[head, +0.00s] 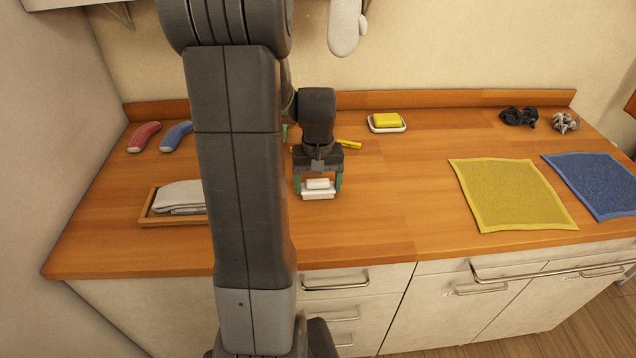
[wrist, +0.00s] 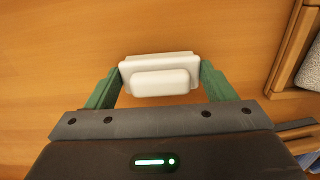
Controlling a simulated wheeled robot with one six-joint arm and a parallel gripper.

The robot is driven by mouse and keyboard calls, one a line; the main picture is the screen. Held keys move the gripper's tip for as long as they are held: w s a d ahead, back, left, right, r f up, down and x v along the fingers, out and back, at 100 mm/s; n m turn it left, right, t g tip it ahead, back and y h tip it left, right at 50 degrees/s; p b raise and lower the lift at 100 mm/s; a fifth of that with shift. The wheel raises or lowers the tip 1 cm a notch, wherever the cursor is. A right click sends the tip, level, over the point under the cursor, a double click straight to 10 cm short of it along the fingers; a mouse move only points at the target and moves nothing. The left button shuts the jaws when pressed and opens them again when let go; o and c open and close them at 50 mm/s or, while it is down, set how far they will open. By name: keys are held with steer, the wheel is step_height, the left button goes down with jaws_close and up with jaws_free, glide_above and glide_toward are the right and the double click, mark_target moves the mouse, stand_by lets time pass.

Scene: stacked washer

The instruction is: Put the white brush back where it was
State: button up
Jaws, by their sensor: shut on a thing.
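The white brush (head: 318,194) is a small block with a raised grip on top, near the middle of the wooden counter. It also shows in the wrist view (wrist: 160,82), lying crosswise between the fingers. My gripper (head: 318,184) points down, with its two green fingers shut on the brush's left and right ends. In the wrist view my gripper (wrist: 159,84) touches both ends of the brush. I cannot tell whether the brush rests on the counter or hangs just above it.
A wooden tray (head: 176,222) with a folded grey cloth (head: 180,197) is left. Red (head: 144,136) and blue (head: 175,136) curved objects lie behind it. A yellow soap (head: 385,120) sits on a white dish at the back. Yellow (head: 512,195) and blue (head: 600,184) cloths lie right.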

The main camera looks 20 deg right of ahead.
mark_target(318, 181)
steer(key=shift+f, duration=0.15)
steer(key=o, duration=1)
steer(key=shift+c, duration=0.2)
step_height(318, 181, up, 12)
steer(key=shift+r, duration=0.2)
